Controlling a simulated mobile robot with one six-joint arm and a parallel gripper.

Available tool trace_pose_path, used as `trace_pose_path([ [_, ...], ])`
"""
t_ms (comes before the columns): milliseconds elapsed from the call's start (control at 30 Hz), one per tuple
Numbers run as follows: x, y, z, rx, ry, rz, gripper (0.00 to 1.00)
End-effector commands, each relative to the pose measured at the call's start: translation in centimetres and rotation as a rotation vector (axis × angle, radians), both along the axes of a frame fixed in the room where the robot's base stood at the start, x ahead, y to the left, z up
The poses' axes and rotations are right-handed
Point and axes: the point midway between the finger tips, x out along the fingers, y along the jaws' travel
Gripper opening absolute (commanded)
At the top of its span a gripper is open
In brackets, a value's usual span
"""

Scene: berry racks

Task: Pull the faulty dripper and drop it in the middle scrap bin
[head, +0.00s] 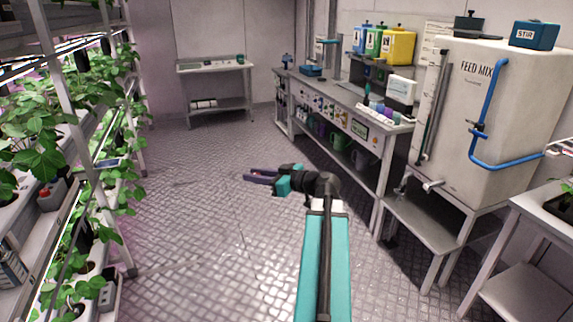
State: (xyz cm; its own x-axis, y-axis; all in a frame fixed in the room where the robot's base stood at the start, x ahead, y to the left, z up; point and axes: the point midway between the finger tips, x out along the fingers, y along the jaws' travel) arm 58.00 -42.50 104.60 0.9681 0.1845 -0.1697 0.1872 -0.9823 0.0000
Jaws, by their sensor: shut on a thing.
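My gripper (257,175) is at the end of my teal and black arm, in mid-picture above the open floor. It points left, toward the plant rack. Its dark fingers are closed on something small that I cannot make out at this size. I cannot pick out the faulty dripper anywhere. Several buckets or bins stand under the long bench, among them a green one (338,137) and a grey one (360,158). I cannot tell whether any of them is the middle scrap bin.
A plant rack (66,75) runs along the left side. The long bench (345,103), the feed mix tank (490,125) and a low table (530,212) line the right. A small table (215,66) stands at the back. The metal floor (190,220) between them is clear.

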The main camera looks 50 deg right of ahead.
Motion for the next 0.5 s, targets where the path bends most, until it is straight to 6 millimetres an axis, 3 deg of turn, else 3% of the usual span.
trace_pose_path([
  [200, 4.0, 6.9, -2.4, 0.001, 0.002, 0.135, 0.03],
  [500, 7.8, 16.8, -5.4, 0.003, 0.001, 0.315, 0.03],
])
